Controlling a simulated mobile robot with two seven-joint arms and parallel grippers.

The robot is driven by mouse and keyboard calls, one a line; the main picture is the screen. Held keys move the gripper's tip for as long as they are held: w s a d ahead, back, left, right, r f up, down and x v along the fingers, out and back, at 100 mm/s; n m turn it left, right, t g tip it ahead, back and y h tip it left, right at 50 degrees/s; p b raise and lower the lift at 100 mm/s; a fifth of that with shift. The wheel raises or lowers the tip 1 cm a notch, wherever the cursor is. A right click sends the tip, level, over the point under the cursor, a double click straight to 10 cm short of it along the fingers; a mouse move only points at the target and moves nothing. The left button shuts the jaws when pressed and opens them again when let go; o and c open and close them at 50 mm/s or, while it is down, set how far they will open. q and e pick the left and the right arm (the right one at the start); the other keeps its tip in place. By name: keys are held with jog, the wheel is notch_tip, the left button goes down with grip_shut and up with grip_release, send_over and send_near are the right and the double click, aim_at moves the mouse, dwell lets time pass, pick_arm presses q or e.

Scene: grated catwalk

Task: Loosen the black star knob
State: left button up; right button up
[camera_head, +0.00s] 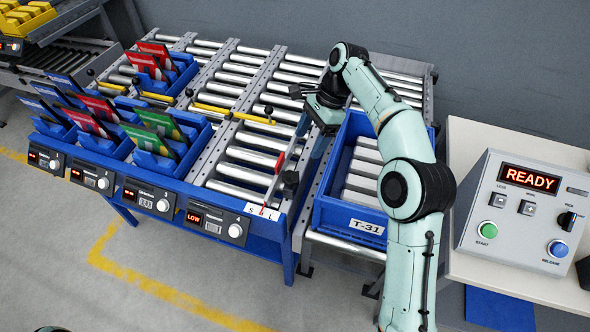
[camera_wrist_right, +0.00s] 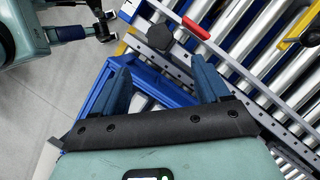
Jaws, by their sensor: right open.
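The black star knob (camera_wrist_right: 159,37) shows in the right wrist view as a dark, many-sided head on the grey rail, beside a red pointer. In the head view the knob (camera_head: 290,178) sits at the near end of the roller lane, right of the red pointer (camera_head: 279,163). My right gripper (camera_head: 310,140) hangs over the rail beyond the knob. In its wrist view its blue fingers (camera_wrist_right: 158,64) are wide apart and empty, with the knob ahead of the gap, apart from both fingers.
A blue tote marked T-31 (camera_head: 349,221) stands right of the rail, under my right arm. Blue bins with coloured cards (camera_head: 158,141) stand at left. A control box reading READY (camera_head: 523,211) is at right. Yellow guide bars (camera_head: 233,113) cross the rollers.

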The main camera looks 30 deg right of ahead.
aim_at(292, 176)
jog(key=b+x, duration=0.3)
jog(key=x, duration=0.7)
jog(key=shift+f, duration=0.2)
jog(key=shift+x, duration=0.75)
jog(key=c, duration=1)
jog(key=shift+c, duration=0.2)
